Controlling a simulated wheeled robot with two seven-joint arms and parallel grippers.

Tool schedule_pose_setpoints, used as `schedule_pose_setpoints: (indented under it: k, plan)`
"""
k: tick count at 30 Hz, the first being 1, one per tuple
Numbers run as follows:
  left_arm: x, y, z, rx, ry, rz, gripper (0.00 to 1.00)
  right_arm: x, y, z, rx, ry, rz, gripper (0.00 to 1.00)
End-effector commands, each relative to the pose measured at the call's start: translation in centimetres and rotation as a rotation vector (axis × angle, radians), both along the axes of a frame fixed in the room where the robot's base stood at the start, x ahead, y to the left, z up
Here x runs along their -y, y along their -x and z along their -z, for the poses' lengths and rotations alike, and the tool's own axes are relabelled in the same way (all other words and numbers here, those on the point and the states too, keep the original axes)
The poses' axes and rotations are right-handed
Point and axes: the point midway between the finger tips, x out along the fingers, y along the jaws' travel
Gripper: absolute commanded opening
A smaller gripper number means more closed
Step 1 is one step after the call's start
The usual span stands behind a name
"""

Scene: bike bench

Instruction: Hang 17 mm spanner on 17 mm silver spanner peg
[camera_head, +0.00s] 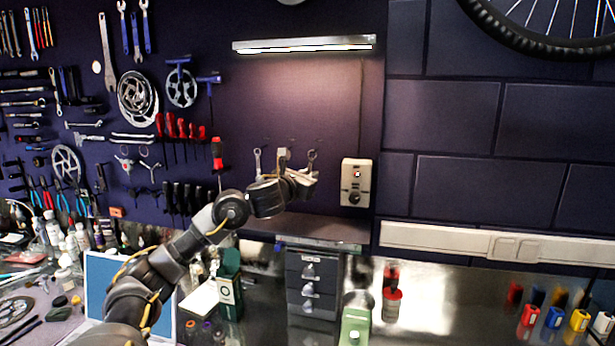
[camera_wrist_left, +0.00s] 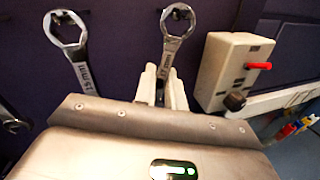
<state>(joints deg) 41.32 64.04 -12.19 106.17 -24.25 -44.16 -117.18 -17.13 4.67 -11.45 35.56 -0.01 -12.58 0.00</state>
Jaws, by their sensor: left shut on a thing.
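The 17 mm spanner (camera_wrist_left: 177,35) is silver, with its ring end up and its label partly visible on the handle. My left gripper (camera_wrist_left: 162,88) is shut on its lower handle, its pale fingers on either side. In the head view my left gripper (camera_head: 301,176) is up at the dark wall panel, with the spanner (camera_head: 312,157) just above it. The ring is in front of the panel; I cannot tell whether it touches it. The 17 mm peg cannot be made out. My right gripper is out of view.
A spanner marked 15 mm (camera_wrist_left: 67,38) hangs to the left. A pale switch box (camera_wrist_left: 232,72) with a red switch is close on the right. Below are a shelf (camera_head: 335,229) and a small drawer unit (camera_head: 311,282).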

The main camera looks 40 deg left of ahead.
Motion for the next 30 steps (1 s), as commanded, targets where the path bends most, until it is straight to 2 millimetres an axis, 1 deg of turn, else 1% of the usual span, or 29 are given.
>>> schedule_pose_setpoints:
  k: [5,6,11,12,20,23,26,30]
  plan:
    - [0.0,0.0,0.0,0.001,0.000,-0.001,0.00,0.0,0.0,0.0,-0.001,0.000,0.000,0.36]
    - [0.0,0.0,0.0,0.001,0.000,-0.001,0.14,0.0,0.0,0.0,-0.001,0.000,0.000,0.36]
    - [0.0,0.0,0.0,0.001,0.000,0.000,0.35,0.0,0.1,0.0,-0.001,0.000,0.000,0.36]
    - [0.0,0.0,0.0,0.000,0.000,0.000,0.37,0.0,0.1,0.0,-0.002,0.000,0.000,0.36]
    - [0.0,0.1,0.1,0.000,-0.001,0.000,0.37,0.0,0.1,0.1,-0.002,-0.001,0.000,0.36]
    - [0.1,0.7,0.2,-0.001,-0.003,-0.001,0.37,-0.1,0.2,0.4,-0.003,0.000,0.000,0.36]
    - [0.4,2.1,0.3,0.000,-0.006,-0.002,0.37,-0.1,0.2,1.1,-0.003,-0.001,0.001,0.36]
    - [1.1,5.0,0.5,-0.001,-0.010,-0.002,0.37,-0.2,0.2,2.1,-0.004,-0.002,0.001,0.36]
